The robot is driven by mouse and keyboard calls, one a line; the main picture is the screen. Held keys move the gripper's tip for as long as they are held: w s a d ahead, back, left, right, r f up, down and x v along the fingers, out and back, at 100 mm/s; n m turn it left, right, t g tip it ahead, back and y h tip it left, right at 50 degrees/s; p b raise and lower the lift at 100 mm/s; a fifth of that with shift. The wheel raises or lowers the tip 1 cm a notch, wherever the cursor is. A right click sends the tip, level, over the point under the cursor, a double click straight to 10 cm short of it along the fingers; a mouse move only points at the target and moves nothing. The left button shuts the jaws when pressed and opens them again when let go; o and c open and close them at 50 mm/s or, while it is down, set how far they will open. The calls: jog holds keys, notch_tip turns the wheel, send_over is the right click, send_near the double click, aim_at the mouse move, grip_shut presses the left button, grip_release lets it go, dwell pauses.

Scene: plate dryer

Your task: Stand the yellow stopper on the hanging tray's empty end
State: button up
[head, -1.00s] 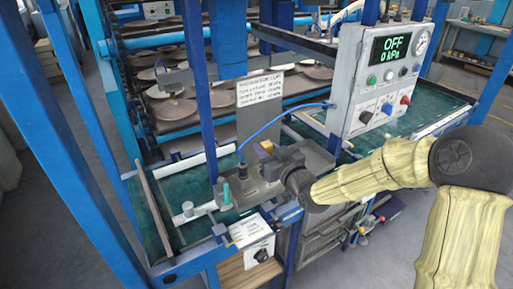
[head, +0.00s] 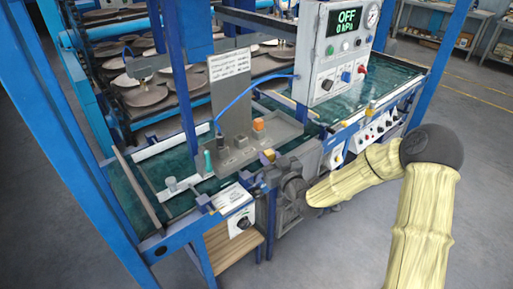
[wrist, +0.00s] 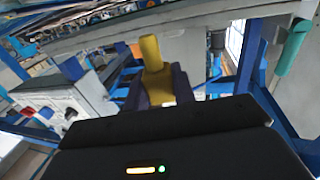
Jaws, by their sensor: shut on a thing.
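The yellow stopper (wrist: 152,55) stands up between the two dark fingers of my gripper (wrist: 158,88) in the wrist view, and the fingers are shut on it. I cannot tell whether this is the hanging tray.
The control box (head: 340,45) reads OFF, 0 kPa.

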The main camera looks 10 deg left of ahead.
jog(key=s+d+f+m+t+h, duration=0.1)
jog(key=s+d+f+m+h, duration=0.1)
jog(key=d+f, duration=0.5)
jog(key=s+d+f+m+t+h, duration=0.1)
jog(key=s+d+f+m+h, duration=0.1)
jog(key=d+f+h, duration=0.3)
jog(key=s+d+f+m+t+h, duration=0.1)
jog(key=s+d+f+m+h, duration=0.2)
jog(key=d+f, duration=0.7)
jog(key=shift+d+f+m+t+h, duration=0.3)
jog(key=shift+d+t+h, duration=0.1)
jog(key=shift+d+h, duration=0.1)
jog(key=shift+d, duration=0.2)
